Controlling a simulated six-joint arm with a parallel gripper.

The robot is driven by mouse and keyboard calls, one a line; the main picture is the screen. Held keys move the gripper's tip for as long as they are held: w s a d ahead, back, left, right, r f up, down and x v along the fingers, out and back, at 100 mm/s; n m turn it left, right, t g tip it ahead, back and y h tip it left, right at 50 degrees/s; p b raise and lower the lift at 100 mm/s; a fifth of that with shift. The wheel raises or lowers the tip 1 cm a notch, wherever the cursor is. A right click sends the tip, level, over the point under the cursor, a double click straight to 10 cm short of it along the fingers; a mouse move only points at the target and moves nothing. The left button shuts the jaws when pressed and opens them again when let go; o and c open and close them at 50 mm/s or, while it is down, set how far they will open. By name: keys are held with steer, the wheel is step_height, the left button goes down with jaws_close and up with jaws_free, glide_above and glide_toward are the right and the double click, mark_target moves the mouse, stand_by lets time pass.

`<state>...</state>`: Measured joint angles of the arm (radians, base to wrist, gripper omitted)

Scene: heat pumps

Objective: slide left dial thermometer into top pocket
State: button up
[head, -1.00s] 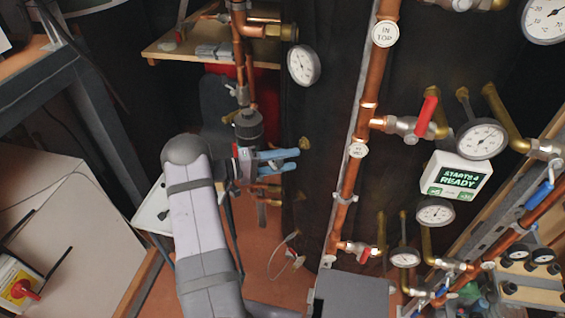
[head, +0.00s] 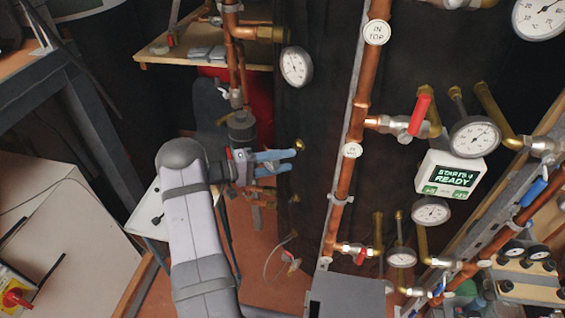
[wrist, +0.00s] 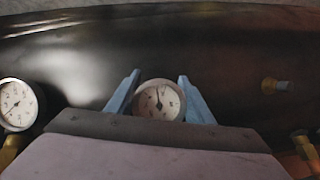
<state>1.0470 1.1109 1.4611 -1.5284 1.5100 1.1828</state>
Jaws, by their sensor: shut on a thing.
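My gripper (head: 278,160) has two blue fingers and reaches right toward the dark tank. In the wrist view its fingers (wrist: 160,95) are shut on a round white dial thermometer (wrist: 159,101), its face toward the camera. In the head view I cannot make this dial out between the fingers. A small brass fitting (head: 299,145) on the tank lies just beyond the fingertips. Another dial (head: 296,67) is on the tank higher up. Any stem of the held dial is hidden, so I cannot tell if it sits in a pocket.
A copper pipe (head: 358,115) with white tags runs down right of the gripper. Red-handled valves, several gauges and a white "STARTS READY" box (head: 449,175) lie further right. A copper pipe with a dark pump (head: 241,128) stands close behind the gripper.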

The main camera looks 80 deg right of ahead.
steer(key=shift+s+d+b, duration=0.7)
steer(key=shift+d+b, duration=0.2)
steer(key=shift+b, duration=0.3)
stand_by(1.7)
steer(key=shift+s+d, duration=0.2)
steer(key=shift+d, duration=0.05)
steer(key=shift+s+d+b, duration=0.3)
steer(key=shift+d+b, duration=0.1)
steer(key=shift+b, duration=0.15)
stand_by(0.5)
steer(key=shift+s+d, duration=0.25)
steer(key=shift+s+d+b, duration=0.1)
steer(key=shift+d+b, duration=0.1)
steer(key=shift+b, duration=0.2)
